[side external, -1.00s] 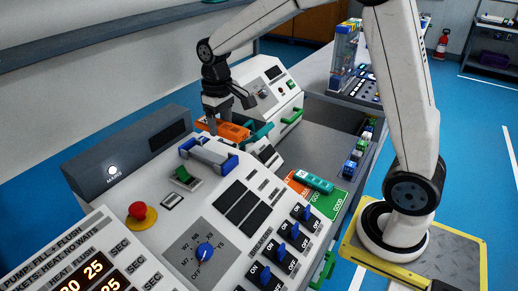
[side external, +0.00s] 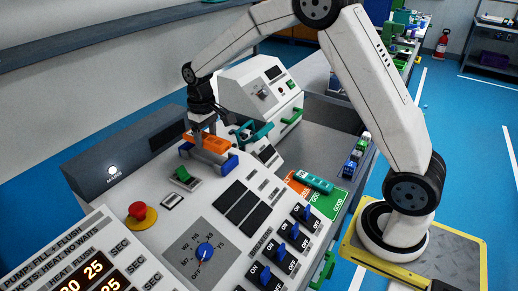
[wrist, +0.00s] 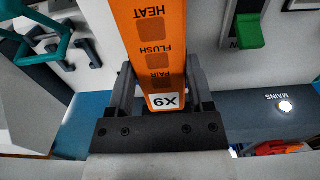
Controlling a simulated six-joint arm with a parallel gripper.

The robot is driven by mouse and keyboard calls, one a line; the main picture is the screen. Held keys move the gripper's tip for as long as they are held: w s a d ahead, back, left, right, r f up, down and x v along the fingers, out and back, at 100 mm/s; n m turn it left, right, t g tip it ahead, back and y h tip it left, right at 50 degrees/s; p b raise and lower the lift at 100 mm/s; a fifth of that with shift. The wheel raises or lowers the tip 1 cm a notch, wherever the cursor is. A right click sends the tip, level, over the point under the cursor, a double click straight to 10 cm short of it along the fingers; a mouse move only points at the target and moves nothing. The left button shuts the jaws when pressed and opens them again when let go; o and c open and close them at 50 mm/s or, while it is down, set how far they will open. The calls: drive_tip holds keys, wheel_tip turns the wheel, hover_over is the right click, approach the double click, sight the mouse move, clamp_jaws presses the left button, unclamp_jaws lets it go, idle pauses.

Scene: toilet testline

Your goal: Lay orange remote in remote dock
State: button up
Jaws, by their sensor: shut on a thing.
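The orange remote (side external: 207,141) is gripped in my gripper (side external: 203,128), held over the sloping panel. In the wrist view the remote (wrist: 152,45) runs up between the two fingers, with a white X9 label at its near end. A grey piece with blue ends (side external: 212,158) on the panel lies just under the remote in the side view and looks like the remote dock; the remote and gripper partly cover it. I cannot tell whether the remote touches it.
A teal bracket (side external: 253,131) stands behind and to the right. A green switch (side external: 184,178) and a red emergency button (side external: 138,210) are in front. A white box with buttons (side external: 265,85) stands behind. A teal remote (side external: 314,182) lies on the orange and green plate.

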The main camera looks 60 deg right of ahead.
sight(205, 137)
drive_tip(key=shift+w+f, duration=0.2)
drive_tip(key=shift+f, duration=1.55)
drive_tip(key=shift+f, duration=0.15)
drive_tip(key=o, duration=1.3)
wheel_tip(205, 137, up, 12)
drive_tip(key=shift+r, duration=0.2)
drive_tip(key=shift+s, duration=0.1)
drive_tip(key=s+a+f+t, duration=0.1)
drive_tip(key=s+f, duration=0.2)
drive_tip(key=s, duration=0.4)
drive_tip(key=s+a+f, duration=0.1)
drive_tip(key=s+f, duration=0.3)
drive_tip(key=s, duration=0.3)
drive_tip(key=s+a+f+t, duration=0.1)
drive_tip(key=s+f, duration=0.2)
drive_tip(key=s, duration=0.4)
drive_tip(key=shift+s+f+t, duration=0.15)
drive_tip(key=shift+f+t, duration=0.15)
drive_tip(key=shift+f, duration=0.1)
